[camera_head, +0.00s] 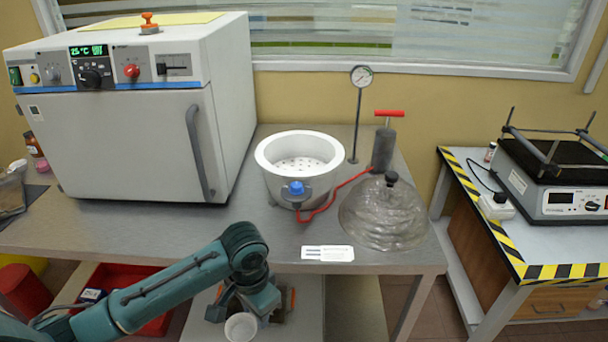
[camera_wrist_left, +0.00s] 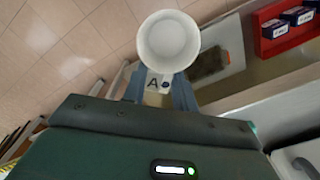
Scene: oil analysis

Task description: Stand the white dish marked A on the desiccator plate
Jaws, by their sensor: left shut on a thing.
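The white dish (camera_head: 240,328) is round and small, low in the head view in front of the bench edge. It also shows in the left wrist view (camera_wrist_left: 168,42), looking empty, with a tab marked A (camera_wrist_left: 153,84) between my fingers. My left gripper (camera_head: 250,308) is shut on the dish; in the left wrist view its fingers (camera_wrist_left: 160,92) close on the tab. The desiccator (camera_head: 267,172) is a white open bowl on the bench. Its perforated white plate (camera_head: 300,165) shows bare inside, behind and above my gripper. My right gripper is out of view.
The clear desiccator lid (camera_head: 384,215) lies on the bench to the right. A hand pump (camera_head: 383,150) with a red hose, a gauge (camera_head: 361,77) and a white card (camera_head: 327,253) are nearby. A large oven (camera_head: 130,140) stands left.

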